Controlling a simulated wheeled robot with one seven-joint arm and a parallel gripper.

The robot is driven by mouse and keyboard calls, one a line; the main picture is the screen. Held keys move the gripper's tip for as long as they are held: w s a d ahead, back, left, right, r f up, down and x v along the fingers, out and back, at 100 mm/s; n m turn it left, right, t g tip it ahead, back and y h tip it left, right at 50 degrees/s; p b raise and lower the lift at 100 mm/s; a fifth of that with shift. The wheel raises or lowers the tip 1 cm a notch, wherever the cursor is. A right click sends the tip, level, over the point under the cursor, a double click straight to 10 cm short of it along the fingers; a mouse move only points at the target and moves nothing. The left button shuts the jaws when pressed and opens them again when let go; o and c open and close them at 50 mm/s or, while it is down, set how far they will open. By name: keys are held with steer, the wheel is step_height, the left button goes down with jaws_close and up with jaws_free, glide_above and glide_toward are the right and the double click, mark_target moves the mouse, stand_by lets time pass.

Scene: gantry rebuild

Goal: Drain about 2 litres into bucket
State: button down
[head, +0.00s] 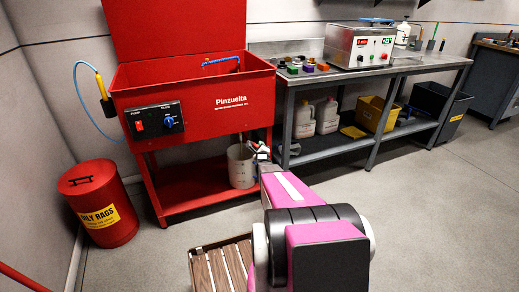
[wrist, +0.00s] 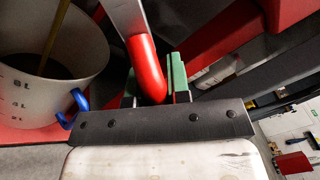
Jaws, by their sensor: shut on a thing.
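The white bucket (head: 240,166) stands on the lower shelf of the red parts washer (head: 190,100). In the wrist view the bucket (wrist: 75,95) is at the left, with volume marks on its wall and a blue piece at its rim. A thin brownish stream (wrist: 57,30) runs down into it, and dark liquid (wrist: 40,66) shows inside; its level against the marks cannot be read. My gripper (wrist: 156,85) is shut on a red-sleeved lever (wrist: 143,62), between green finger pads, beside the bucket. In the head view my gripper (head: 262,152) is small, right of the bucket.
A steel bench (head: 290,74) with jugs (head: 327,115) and a yellow bin (head: 375,113) on its shelf stands to the right. A red oily-rags can (head: 103,205) is at the left. A slatted wooden platform (head: 222,270) lies in front. Open floor (head: 430,210) is to the right.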

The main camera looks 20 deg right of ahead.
steer(key=shift+d+r+n+t+y, duration=0.15)
steer(key=shift+r+n+t, duration=0.2)
steer(key=shift+r+n, duration=0.6)
steer(key=shift+d+r+n+t+y, duration=0.2)
steer(key=shift+r+n+t, duration=0.25)
steer(key=shift+n, duration=1)
steer(key=shift+d+r+n+t+y, duration=0.15)
steer(key=shift+r+n+t, duration=0.15)
steer(key=shift+r+n, duration=0.65)
steer(key=shift+f+n, duration=0.2)
steer(key=shift+n, duration=0.15)
steer(key=c, duration=1.1)
jaws_free()
steer(key=shift+s, duration=0.1)
steer(key=v, duration=1)
steer(key=shift+s+a+f, duration=0.1)
steer(key=shift+s, duration=0.15)
